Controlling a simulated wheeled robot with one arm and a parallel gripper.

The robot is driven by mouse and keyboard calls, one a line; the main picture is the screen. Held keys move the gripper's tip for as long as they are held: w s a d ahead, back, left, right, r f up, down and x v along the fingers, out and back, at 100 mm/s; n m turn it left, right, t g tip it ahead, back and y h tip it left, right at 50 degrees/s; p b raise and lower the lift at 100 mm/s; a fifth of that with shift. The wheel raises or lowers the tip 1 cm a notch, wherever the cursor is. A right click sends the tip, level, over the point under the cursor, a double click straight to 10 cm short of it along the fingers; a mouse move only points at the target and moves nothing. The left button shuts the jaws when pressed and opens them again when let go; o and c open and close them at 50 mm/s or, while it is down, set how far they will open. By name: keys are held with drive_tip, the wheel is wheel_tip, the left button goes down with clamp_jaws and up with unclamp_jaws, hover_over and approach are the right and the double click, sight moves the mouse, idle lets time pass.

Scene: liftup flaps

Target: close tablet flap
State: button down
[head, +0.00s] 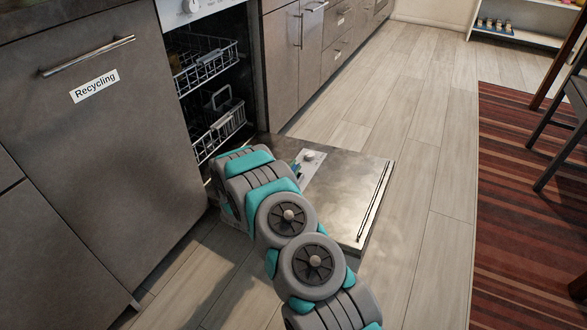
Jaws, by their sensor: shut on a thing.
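The dishwasher door (350,195) lies folded down and open, low over the floor, with its inner side up. A small pale dispenser part with a round knob (310,156) shows on the door, beside my arm. I cannot tell from this view whether it is the tablet flap or how far that flap is open. My arm reaches from the bottom of the picture up over the left part of the door. Its links hide that part of the door, and my gripper's fingers are not visible behind them.
The dishwasher's wire racks (208,65) stand inside the open cavity. A cabinet front labelled Recycling (110,150) is on the left, with more cabinets (285,70) beyond. Wood floor (420,150) is clear to the right, up to a striped rug (515,220) and chair (575,110).

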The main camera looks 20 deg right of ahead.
drive_tip(key=shift+s+d+f+m+b, duration=0.15)
drive_tip(key=shift+f+m+b, duration=0.1)
drive_tip(key=shift+m+b, duration=0.3)
drive_tip(key=shift+s+d+f+m+b, duration=0.1)
drive_tip(key=shift+s+f+m+b, duration=0.1)
drive_tip(key=shift+m+b, duration=0.3)
drive_tip(key=shift+s+d+f+m+b, duration=0.1)
drive_tip(key=shift+s+f+m+b, duration=0.1)
drive_tip(key=shift+m+b, duration=0.6)
drive_tip(key=c, duration=0.8)
unclamp_jaws()
drive_tip(key=shift+c, duration=0.2)
drive_tip(key=shift+p, duration=0.35)
